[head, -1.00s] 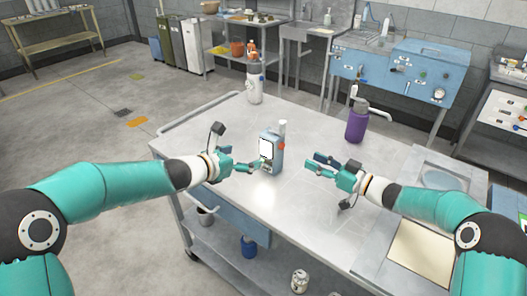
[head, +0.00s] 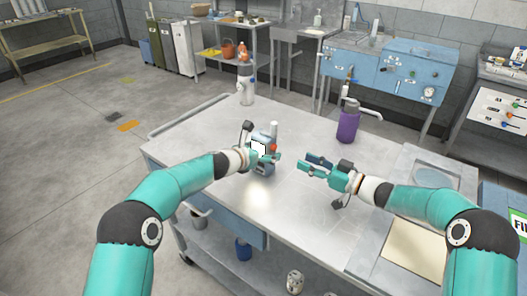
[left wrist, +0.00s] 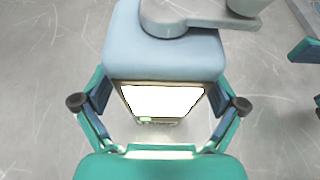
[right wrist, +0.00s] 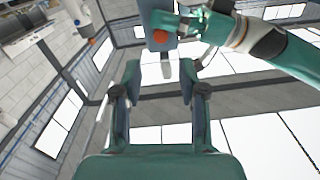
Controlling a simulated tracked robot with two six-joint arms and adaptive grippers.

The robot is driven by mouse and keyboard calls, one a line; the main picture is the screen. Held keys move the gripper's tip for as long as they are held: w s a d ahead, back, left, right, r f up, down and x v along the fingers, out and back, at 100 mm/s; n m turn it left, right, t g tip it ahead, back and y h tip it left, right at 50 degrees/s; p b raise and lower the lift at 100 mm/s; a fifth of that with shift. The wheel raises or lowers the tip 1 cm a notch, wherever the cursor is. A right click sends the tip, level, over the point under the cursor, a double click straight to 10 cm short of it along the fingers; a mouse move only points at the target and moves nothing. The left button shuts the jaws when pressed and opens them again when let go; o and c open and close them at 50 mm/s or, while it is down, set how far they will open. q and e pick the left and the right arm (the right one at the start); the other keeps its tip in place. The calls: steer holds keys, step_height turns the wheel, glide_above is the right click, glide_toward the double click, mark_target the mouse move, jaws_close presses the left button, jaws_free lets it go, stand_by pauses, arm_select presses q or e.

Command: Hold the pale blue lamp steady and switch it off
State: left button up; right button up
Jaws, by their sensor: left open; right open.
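The pale blue lamp (head: 268,137) stands upright on the metal cart top, with a lit white panel, a white top piece and an orange-red knob on its right side. My left gripper (head: 266,156) is open, with its fingers on either side of the lamp. In the left wrist view the lamp body (left wrist: 165,58) sits between the fingers; I cannot tell whether they touch it. My right gripper (head: 312,166) is open and empty, to the right of the lamp. In the right wrist view the knob (right wrist: 160,36) shows at the top, beyond the open fingers.
A purple bottle (head: 348,126) stands at the back right. The cart top (head: 215,125) is clear around the lamp. A blue cabinet (head: 412,75) is behind.

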arm_select(q)
steer(key=c, duration=1.4)
steer(key=shift+c, duration=1)
arm_select(e)
steer(key=shift+c, duration=0.4)
jaws_close()
